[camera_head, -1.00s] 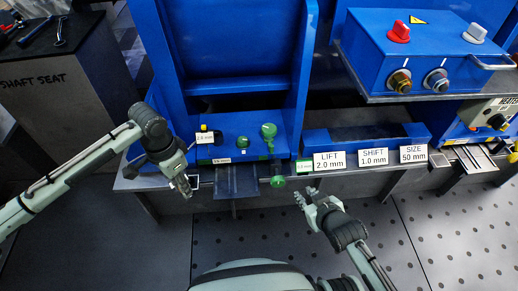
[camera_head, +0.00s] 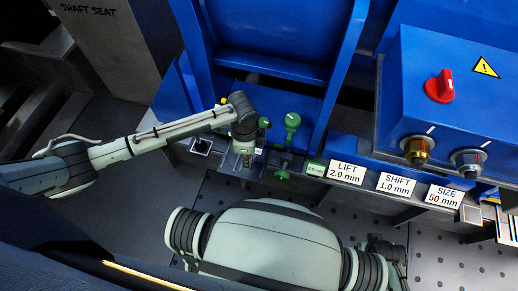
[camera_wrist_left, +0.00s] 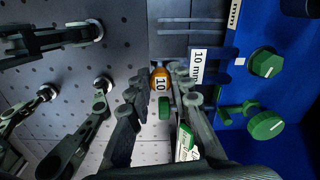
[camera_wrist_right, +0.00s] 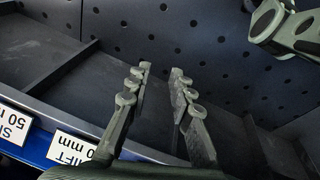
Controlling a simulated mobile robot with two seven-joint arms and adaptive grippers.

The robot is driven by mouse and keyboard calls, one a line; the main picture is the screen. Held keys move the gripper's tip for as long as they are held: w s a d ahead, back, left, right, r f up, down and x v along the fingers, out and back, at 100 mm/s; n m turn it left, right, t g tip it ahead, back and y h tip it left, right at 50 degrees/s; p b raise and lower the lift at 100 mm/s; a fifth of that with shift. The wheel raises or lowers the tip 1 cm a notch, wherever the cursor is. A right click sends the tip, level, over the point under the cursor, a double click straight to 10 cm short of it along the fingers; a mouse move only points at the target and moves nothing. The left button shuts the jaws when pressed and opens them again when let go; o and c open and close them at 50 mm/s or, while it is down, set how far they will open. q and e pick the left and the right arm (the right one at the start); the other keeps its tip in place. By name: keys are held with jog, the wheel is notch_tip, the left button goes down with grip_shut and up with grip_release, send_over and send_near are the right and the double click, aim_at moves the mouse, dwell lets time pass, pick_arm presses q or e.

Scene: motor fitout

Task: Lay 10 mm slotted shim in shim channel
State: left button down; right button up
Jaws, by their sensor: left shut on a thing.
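My left gripper (camera_head: 243,160) is at the front edge of the blue machine. In the left wrist view its fingers (camera_wrist_left: 160,80) are closed around an orange knob (camera_wrist_left: 160,76) marked 10, apparently the 10 mm shim's grip. The shim's plate is hard to make out. A white 10 mm label (camera_wrist_left: 197,66) is just right of the fingertips. The shim channel cannot be clearly told; a grey slotted part (camera_wrist_left: 188,28) lies beyond the fingertips.
Green knobs (camera_head: 292,120) stand on the blue machine front, with another green knob (camera_head: 282,173) at its edge. A blue control box (camera_head: 460,110) stands right. Perforated floor is open in front.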

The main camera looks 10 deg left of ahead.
jog(key=shift+s, duration=0.1)
dwell(0.3)
